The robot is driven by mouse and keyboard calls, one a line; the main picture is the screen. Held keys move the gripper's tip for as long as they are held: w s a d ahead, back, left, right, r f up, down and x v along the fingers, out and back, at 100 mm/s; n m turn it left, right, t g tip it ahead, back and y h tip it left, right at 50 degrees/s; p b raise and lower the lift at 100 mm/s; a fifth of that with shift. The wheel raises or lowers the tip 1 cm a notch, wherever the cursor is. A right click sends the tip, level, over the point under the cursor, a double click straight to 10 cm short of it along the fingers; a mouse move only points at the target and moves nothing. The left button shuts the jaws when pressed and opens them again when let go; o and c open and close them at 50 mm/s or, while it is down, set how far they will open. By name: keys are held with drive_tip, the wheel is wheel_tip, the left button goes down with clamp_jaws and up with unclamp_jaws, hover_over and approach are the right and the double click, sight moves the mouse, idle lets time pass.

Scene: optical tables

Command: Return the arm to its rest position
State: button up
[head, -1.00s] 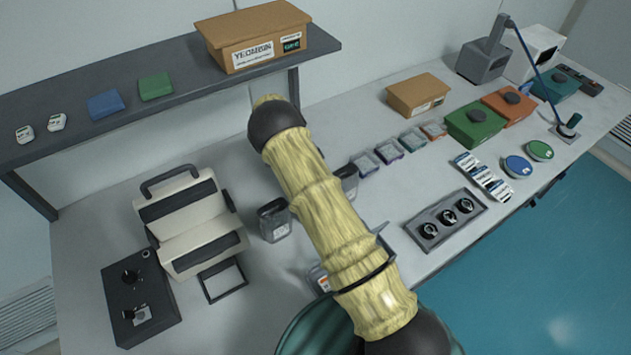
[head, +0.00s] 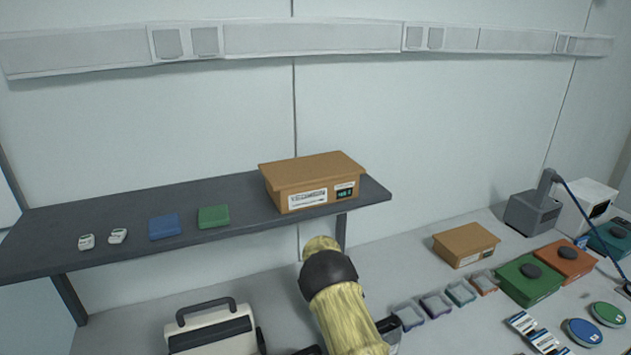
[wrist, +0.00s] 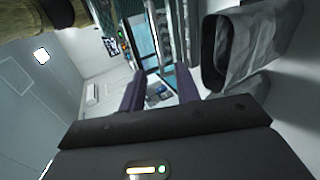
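My arm, wrapped in a yellowish sleeve, rises from the bottom of the head view in front of the bench, its dark rounded joint below the shelf. My gripper is not clearly seen in the head view. In the wrist view my gripper (wrist: 160,92) has its two dark purple fingers apart, with a clear gap and nothing held between them. Beyond the fingers the wrist view shows a distant part of the room, tilted sideways.
A dark shelf (head: 120,218) carries a cardboard box (head: 305,193), blue and green blocks and two small white items. The bench (head: 400,265) below holds another cardboard box (head: 463,249), small trays, green and orange boxes, round discs and a cream-coloured device (head: 190,325).

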drive_tip(key=s+d+r+n+t+y, duration=0.1)
drive_tip(key=s+r+n+t+y, duration=0.1)
drive_tip(key=s+r+n+t, duration=0.3)
drive_tip(key=s+d+r+n+t+y, duration=0.2)
drive_tip(key=s+r+n+t, duration=0.2)
drive_tip(key=s+n+t, duration=0.4)
drive_tip(key=s+t, duration=0.1)
drive_tip(key=s, duration=0.2)
drive_tip(key=shift+r+n+t, duration=0.3)
drive_tip(key=shift+r, duration=0.05)
drive_tip(key=shift+w+d, duration=0.1)
drive_tip(key=shift+d, duration=0.05)
